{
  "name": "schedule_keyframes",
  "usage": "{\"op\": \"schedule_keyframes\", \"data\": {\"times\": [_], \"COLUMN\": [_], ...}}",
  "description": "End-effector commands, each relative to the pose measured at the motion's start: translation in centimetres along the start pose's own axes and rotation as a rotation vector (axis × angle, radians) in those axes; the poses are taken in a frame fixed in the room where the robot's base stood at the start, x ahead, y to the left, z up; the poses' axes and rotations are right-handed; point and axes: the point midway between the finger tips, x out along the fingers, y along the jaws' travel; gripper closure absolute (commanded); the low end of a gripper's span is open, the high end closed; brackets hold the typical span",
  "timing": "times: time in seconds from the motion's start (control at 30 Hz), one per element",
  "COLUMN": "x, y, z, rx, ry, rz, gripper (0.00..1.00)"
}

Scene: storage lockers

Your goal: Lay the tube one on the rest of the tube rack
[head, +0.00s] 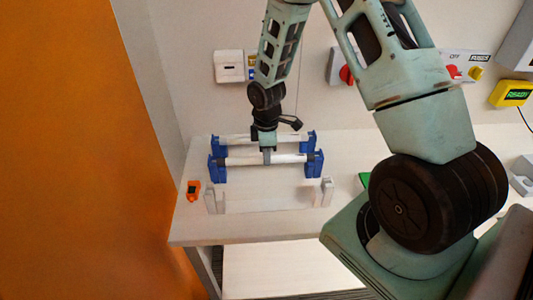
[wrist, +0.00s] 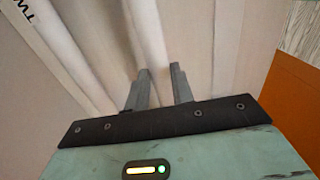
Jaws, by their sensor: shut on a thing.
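A white tube with dark ends, taken as tube one (head: 240,161), lies level across the front of two blue supports (head: 218,167). My gripper (head: 267,157) points down and is shut on it near the middle. In the wrist view, the two grey fingers (wrist: 160,73) stand on either side of a pale tube (wrist: 148,30); its label is not visible. Another white tube (head: 238,138) lies behind it; a tube with partly readable "TW" lettering (wrist: 45,35) shows in the wrist view. A white rack with upright end posts (head: 327,191) stands in front, empty.
A small orange device (head: 193,190) sits left of the supports. An orange panel (head: 80,150) bounds the left side. Wall switches, including a red knob (head: 347,74), are behind. Bare table (head: 205,232) lies in front of the white rack.

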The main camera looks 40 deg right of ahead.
Motion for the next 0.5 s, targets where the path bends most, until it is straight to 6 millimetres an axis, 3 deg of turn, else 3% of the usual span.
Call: {"op": "schedule_keyframes", "data": {"times": [0.03, 0.1, 0.5], "x": [-0.01, -0.01, -0.73], "y": [0.01, 0.0, 0.07], "z": [0.0, 0.0, 0.0], "rx": [0.0, 0.0, 0.001], "ry": [0.0, 0.0, 0.001], "rz": [0.0, 0.0, 0.002], "gripper": [0.68, 0.51, 0.51]}}
